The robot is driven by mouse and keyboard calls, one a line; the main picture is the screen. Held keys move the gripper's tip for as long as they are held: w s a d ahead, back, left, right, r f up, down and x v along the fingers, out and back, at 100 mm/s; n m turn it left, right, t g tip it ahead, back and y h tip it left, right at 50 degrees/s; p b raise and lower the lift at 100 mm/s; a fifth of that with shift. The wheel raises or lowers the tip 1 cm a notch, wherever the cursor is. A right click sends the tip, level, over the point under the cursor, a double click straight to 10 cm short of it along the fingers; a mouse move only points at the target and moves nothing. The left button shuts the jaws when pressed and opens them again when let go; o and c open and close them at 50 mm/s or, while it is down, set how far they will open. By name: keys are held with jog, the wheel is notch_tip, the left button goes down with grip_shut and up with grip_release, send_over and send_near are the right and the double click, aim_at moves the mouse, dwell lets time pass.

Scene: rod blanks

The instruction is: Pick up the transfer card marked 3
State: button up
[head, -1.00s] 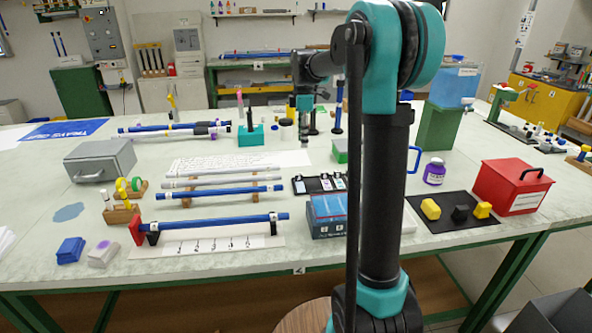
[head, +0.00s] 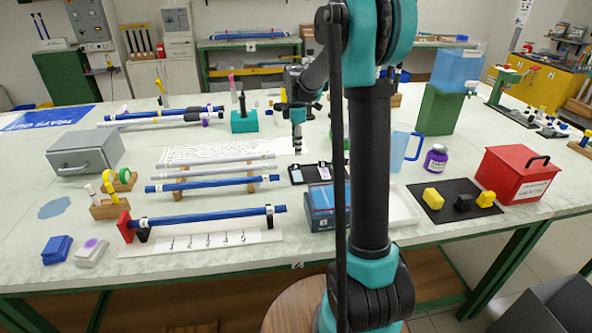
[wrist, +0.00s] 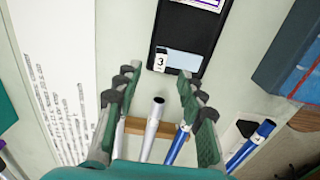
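The card marked 3 (wrist: 182,61) is pale blue with a white tag showing a 3 at its left end. It lies at the near end of a black card holder (wrist: 180,32), which also shows in the head view (head: 310,180). A purple-edged card (wrist: 198,3) is partly visible farther up the holder. My gripper (wrist: 158,86) is open and empty, with its fingers apart below the card in the wrist picture. In the head view, my gripper (head: 297,150) hangs pointing down above the holder's back edge.
Blue and grey rods (head: 215,187) lie on wooden supports left of the holder. A blue box (head: 322,207) stands in front of it. A written sheet (head: 190,155) lies to the left. A blue mug (head: 400,150) and purple jar (head: 435,160) stand to the right.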

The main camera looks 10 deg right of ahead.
aim_at(296, 162)
jog(key=shift+s+a+f, duration=0.1)
jog(key=shift+f, duration=1.5)
jog(key=shift+a+f, duration=0.1)
jog(key=shift+f, duration=1.45)
jog(key=shift+c, duration=0.5)
grip_shut()
